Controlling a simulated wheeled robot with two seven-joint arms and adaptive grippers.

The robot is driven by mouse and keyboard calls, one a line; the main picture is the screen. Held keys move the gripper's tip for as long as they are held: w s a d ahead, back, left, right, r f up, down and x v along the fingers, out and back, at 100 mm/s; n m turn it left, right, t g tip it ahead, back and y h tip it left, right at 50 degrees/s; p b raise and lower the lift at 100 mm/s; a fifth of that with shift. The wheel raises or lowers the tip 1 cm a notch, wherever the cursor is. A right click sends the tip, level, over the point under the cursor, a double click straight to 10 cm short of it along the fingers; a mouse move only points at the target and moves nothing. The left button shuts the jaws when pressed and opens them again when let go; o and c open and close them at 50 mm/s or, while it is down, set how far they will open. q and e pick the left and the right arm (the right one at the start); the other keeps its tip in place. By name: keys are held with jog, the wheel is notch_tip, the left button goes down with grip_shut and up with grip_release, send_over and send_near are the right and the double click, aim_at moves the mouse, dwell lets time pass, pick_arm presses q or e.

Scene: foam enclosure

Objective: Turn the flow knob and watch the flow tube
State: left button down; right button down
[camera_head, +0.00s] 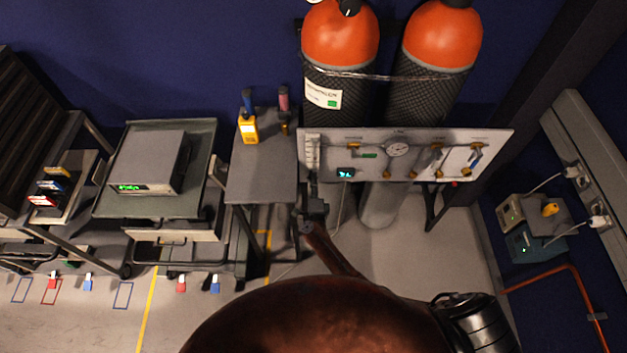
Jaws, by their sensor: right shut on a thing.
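The flow tube (313,150) is a narrow, clear upright tube at the left end of the pale gas panel (335,136). Its scale and float are too small to read. My right gripper (312,187) is directly below the tube, at the panel's lower left edge. It is shut on the flow knob, which is mostly hidden by the fingers, so its turn position cannot be told. My left gripper is not in view.
A grey side table (262,180) with a yellow handheld meter (248,130) is close left of my gripper.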

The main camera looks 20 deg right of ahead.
jog(key=c, duration=1.8)
grip_release()
jog(key=shift+f, duration=0.15)
jog(key=shift+o, duration=0.9)
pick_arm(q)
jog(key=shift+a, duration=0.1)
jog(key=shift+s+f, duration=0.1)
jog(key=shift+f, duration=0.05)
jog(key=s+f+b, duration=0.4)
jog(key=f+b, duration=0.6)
pick_arm(e)
jog(key=s+a+m+p, duration=0.1)
jog(key=s+m+p, duration=0.1)
jog(key=s+m, duration=0.65)
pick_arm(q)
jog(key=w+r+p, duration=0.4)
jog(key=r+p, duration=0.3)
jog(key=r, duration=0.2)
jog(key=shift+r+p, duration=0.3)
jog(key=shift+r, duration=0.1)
pick_arm(e)
jog(key=s+d+f+n+g+y, duration=0.2)
jog(key=s+d+f+n, duration=0.1)
jog(key=s+f+n, duration=0.4)
jog(key=s+d+f+n+g+y, duration=0.2)
jog(key=s+d+f+n+y, duration=0.1)
jog(key=s+f+n, duration=0.4)
notch_tip(320, 180, down, 6)
jog(key=n, duration=0.3)
jog(key=shift+s+n, duration=0.35)
